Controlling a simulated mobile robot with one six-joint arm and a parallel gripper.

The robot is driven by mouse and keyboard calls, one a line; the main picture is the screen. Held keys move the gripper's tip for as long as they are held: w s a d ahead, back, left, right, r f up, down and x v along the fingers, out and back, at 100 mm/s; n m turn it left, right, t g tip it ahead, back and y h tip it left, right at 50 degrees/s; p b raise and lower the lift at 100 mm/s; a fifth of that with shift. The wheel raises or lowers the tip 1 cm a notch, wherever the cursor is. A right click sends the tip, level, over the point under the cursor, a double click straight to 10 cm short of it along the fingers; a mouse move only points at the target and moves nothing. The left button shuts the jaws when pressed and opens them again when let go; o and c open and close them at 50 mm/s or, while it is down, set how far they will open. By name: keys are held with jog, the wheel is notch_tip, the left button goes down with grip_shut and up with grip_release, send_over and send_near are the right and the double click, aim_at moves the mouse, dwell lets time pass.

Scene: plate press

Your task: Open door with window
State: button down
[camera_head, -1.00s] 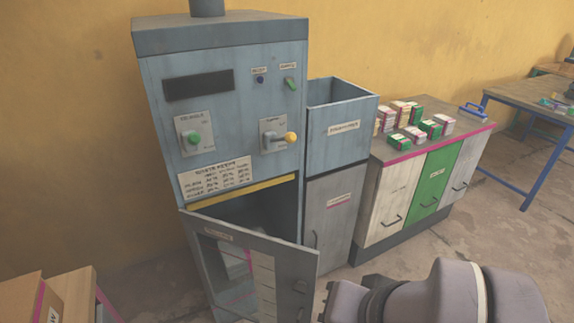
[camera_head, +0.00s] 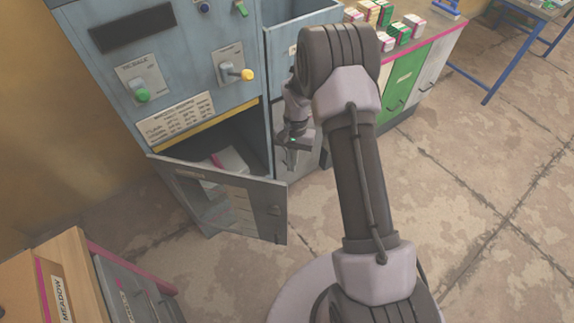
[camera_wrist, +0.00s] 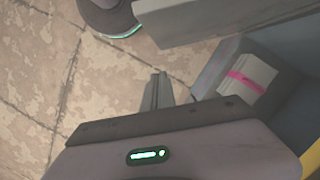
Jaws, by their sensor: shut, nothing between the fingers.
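The grey door with a window (camera_head: 190,182) is on the lower front of the grey-blue press (camera_head: 115,75). It stands partly open, joined at its left side, with its free right edge swung out and a dark handle (camera_head: 273,210) near that edge. My gripper (camera_head: 291,160) is shut and empty, pointing down just right of the opening, behind the door's free edge. In the wrist view the shut fingers (camera_wrist: 157,90) are apart from the door (camera_wrist: 215,18), which crosses the top right. A pale bundle with a pink band (camera_wrist: 248,78) lies inside the compartment.
A wooden-topped cabinet (camera_head: 75,250) is at the lower left. The floor (camera_head: 480,200) at right is clear.

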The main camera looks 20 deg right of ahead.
jog(key=s+a+f+b, duration=0.1)
jog(key=f, duration=0.1)
jog(key=s+a+f+b, duration=0.1)
jog(key=s+f, duration=0.1)
jog(key=f, duration=0.1)
jog(key=s+a+f+b, duration=0.1)
jog(key=s+f+b, duration=0.1)
jog(key=f, duration=0.1)
jog(key=shift+s, duration=0.15)
